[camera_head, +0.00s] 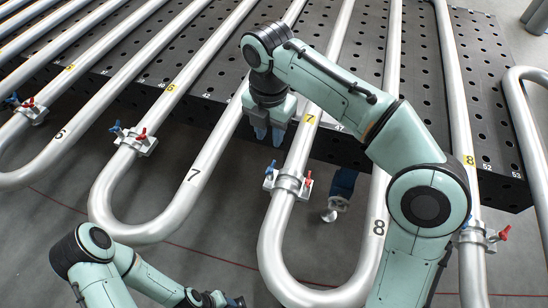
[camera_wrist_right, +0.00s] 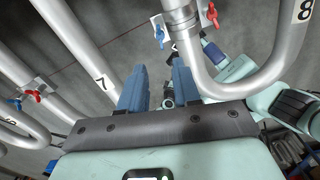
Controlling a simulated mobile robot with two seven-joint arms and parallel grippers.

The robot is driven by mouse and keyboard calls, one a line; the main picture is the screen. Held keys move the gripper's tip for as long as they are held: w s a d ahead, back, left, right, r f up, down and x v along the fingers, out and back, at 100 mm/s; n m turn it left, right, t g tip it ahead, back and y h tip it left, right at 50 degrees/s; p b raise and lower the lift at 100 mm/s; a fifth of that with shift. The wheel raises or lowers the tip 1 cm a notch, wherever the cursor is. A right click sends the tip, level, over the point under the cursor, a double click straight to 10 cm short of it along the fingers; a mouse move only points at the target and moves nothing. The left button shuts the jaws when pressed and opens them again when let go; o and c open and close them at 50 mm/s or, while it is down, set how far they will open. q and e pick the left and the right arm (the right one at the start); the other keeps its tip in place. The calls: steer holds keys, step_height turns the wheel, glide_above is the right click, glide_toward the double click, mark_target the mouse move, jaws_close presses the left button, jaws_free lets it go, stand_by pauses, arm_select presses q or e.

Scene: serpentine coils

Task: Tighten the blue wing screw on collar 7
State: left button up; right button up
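Collar 7 (camera_head: 288,184) is a grey clamp around a silver pipe, below the yellow label 7 (camera_head: 311,118). Its blue wing screw (camera_head: 270,169) is on the left side and a red wing screw (camera_head: 308,182) on the right. In the right wrist view the blue wing screw (camera_wrist_right: 159,33) shows near the top, with the red one (camera_wrist_right: 212,15) to its right. My right gripper (camera_head: 269,131) points down above the blue screw in the head picture, apart from it. Its blue fingers (camera_wrist_right: 158,90) are spread and empty. My left gripper (camera_head: 232,302) shows only partly at the bottom edge; its opening is unclear.
Collar 6 (camera_head: 136,141) stands to the left and collar 8 (camera_head: 474,237) to the right, each with wing screws. U-shaped pipe bends (camera_head: 150,233) flank the workspace. A black perforated table (camera_head: 475,75) lies behind, with grey floor below the bends. A blue support (camera_head: 343,184) stands right of collar 7.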

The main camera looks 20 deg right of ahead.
mark_target(271, 166)
step_height(271, 166, down, 12)
steer(key=b, duration=0.3)
arm_select(q)
steer(key=f, duration=0.1)
steer(key=s+f, duration=0.1)
steer(key=f, duration=0.1)
steer(key=shift+s+f, duration=0.25)
steer(key=shift+f, duration=0.05)
arm_select(e)
jaws_close()
